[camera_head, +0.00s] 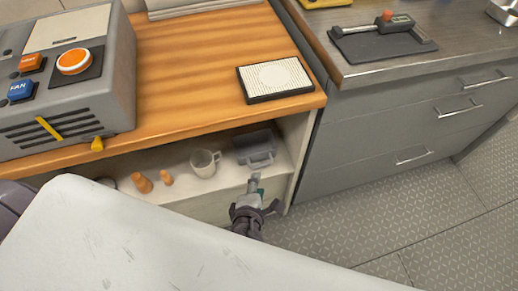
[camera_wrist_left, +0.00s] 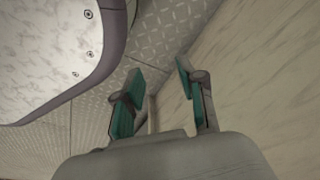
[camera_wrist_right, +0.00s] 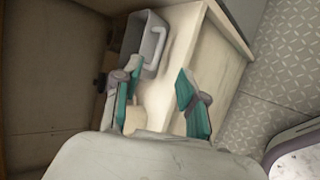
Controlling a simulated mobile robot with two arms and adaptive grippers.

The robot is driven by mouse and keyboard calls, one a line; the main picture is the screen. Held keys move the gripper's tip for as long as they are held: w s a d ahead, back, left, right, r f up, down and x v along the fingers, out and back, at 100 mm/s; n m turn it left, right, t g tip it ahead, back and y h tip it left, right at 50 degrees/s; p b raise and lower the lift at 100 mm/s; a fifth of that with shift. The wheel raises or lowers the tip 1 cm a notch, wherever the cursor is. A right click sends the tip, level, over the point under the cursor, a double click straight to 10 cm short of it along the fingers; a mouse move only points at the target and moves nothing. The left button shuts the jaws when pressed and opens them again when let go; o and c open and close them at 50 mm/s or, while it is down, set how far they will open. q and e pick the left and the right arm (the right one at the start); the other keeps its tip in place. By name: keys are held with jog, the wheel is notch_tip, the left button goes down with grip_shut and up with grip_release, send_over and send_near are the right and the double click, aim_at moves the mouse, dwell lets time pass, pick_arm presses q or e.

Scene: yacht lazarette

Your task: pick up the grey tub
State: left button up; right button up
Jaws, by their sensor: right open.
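The grey tub (camera_head: 249,141), a small open box with a handle on its near side, stands on the shelf under the wooden counter, at the shelf's right end. It also shows in the right wrist view (camera_wrist_right: 149,30), beyond the fingertips at upper left. My right gripper (camera_head: 262,195) is open and empty, just in front of the shelf and the tub, apart from it. Its spread teal fingers show in the right wrist view (camera_wrist_right: 156,82). My left gripper (camera_wrist_left: 155,78) is open and empty in the left wrist view, and out of the head view.
A white mug (camera_head: 204,164) stands left of the tub, with two orange-brown pieces (camera_head: 142,183) farther left. The wooden counter (camera_head: 190,60) overhangs the shelf. A side panel (camera_head: 297,150) closes the shelf's right end. Grey drawers (camera_head: 400,135) stand beyond it.

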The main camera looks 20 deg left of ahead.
jog(key=b+x, duration=0.2)
jog(key=x, duration=0.8)
jog(key=shift+w, duration=0.15)
pick_arm(q)
jog(key=w+r, duration=0.5)
jog(key=r, duration=0.2)
jog(key=shift+d+t, duration=0.3)
pick_arm(e)
grip_shut()
